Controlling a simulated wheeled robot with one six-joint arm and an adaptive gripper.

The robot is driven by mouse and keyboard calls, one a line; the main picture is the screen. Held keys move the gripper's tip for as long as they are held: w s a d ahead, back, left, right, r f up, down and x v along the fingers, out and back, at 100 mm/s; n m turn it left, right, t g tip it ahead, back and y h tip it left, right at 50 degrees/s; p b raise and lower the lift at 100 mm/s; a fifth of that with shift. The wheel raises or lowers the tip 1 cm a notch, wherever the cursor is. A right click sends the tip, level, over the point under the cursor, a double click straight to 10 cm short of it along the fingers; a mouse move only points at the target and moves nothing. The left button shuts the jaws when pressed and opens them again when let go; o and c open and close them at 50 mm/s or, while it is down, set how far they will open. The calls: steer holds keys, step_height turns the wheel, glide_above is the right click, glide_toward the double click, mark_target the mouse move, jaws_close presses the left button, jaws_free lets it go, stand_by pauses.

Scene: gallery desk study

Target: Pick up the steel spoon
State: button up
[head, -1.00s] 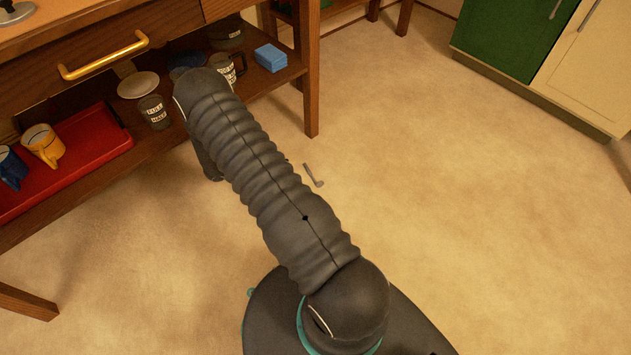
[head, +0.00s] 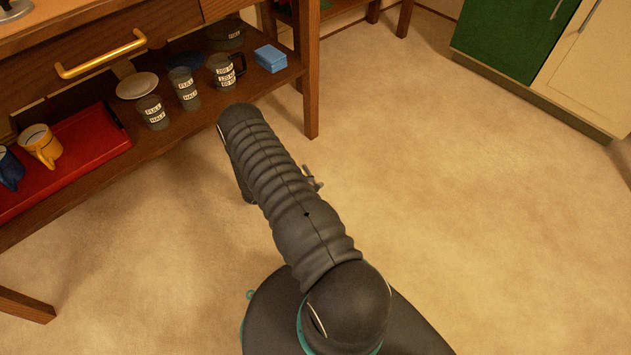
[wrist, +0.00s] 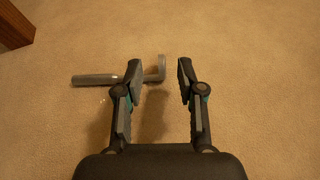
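The steel spoon (wrist: 94,79) lies on the carpeted floor in the wrist view, a grey handle to the left and a bent end at the right. My gripper (wrist: 158,76) is open and empty, pointing at the floor. Its left finger crosses in front of the spoon and hides part of its middle.
A wooden table's lower shelf at left holds a red tray (head: 98,144), mugs, grey cups (head: 185,90), a white plate (head: 137,86) and a blue box (head: 270,58). A table leg (head: 311,85) stands ahead. The floor (head: 470,210) at right is clear.

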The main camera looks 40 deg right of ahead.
mark_target(319, 184)
steer(key=shift+x, duration=2.7)
steer(key=shift+s+a, duration=0.1)
jaws_close()
